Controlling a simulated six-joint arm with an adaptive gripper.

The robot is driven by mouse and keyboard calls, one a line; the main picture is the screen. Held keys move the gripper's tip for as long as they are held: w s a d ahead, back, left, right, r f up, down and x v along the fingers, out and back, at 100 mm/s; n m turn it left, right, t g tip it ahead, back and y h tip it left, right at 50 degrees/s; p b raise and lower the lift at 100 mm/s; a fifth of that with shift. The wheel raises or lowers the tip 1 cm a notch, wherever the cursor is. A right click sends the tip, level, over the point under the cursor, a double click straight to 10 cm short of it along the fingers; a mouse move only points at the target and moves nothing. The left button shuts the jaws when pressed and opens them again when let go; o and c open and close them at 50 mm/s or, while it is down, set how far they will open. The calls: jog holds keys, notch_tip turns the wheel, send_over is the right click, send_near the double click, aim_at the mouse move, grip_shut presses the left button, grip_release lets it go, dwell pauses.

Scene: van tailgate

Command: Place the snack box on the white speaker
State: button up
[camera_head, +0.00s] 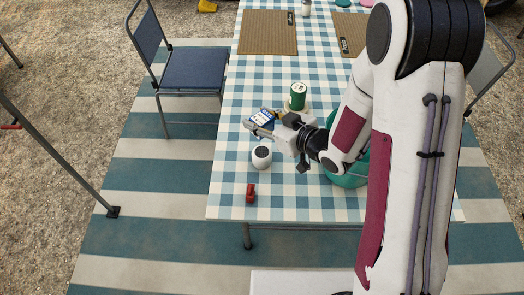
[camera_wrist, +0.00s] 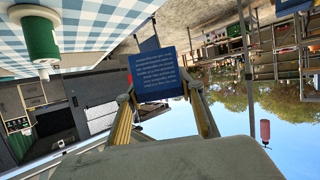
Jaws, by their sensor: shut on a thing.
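The snack box, blue with white print, shows in the head view (camera_head: 263,116) and the wrist view (camera_wrist: 158,72). My gripper (camera_head: 259,130) is shut on it, with one finger on each side in the wrist view. The white speaker (camera_head: 262,157), a small rounded cylinder with a dark top, stands on the checked table just in front of my gripper. In the head view the box appears farther back than the speaker and apart from it. The gap under the box cannot be judged. The speaker does not show in the wrist view.
A teal round container (camera_head: 346,181) is partly hidden by my arm. A small red object (camera_head: 251,193) lies near the table's front edge. Woven placemats (camera_head: 268,33) lie farther back. The table's left side is mostly clear.

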jog(key=shift+f, duration=0.15)
send_over(260, 150)
jog(key=shift+f, duration=2.8)
jog(key=shift+f, duration=2.1)
jog(key=shift+f, duration=0.1)
jog(key=o, duration=1.1)
jog(key=shift+v, duration=3.85)
